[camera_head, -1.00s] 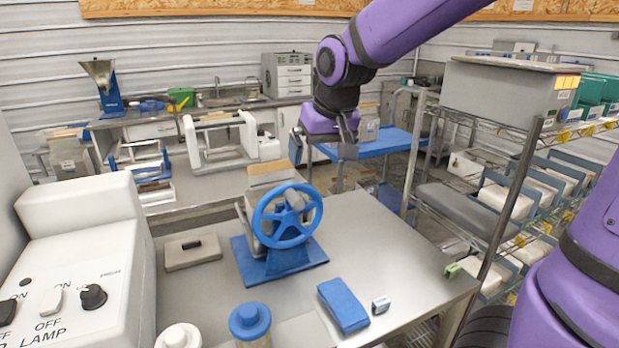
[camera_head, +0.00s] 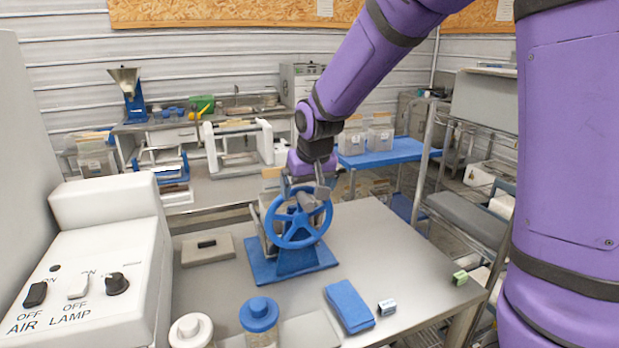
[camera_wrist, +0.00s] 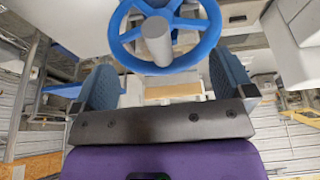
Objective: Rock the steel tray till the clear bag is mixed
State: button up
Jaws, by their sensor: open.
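A blue handwheel (camera_head: 298,217) stands upright on a blue base (camera_head: 290,264) on the steel table. In the wrist view the wheel (camera_wrist: 125,40) fills the top middle, with a grey cylindrical handle or hub (camera_wrist: 157,42) pointing toward me. My gripper (camera_head: 318,186) is at the wheel's upper rim in the head view. Its two blue-padded fingers (camera_wrist: 163,82) are wide apart and empty, with the wheel beyond them. Contact with the wheel cannot be told. A tan-topped piece (camera_head: 270,180) shows partly behind the wheel. I cannot clearly make out the steel tray or the clear bag.
A flat grey block (camera_head: 207,250), a blue folded cloth (camera_head: 349,306), a small box (camera_head: 387,307) and a blue-lidded jar (camera_head: 259,318) are on the table. A white switch box (camera_head: 95,260) stands left. A blue cart (camera_head: 385,155) is behind right.

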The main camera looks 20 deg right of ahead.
aim_at(306, 198)
jog(key=shift+x, duration=2.65)
jog(key=shift+c, duration=0.5)
jog(key=c, duration=1.4)
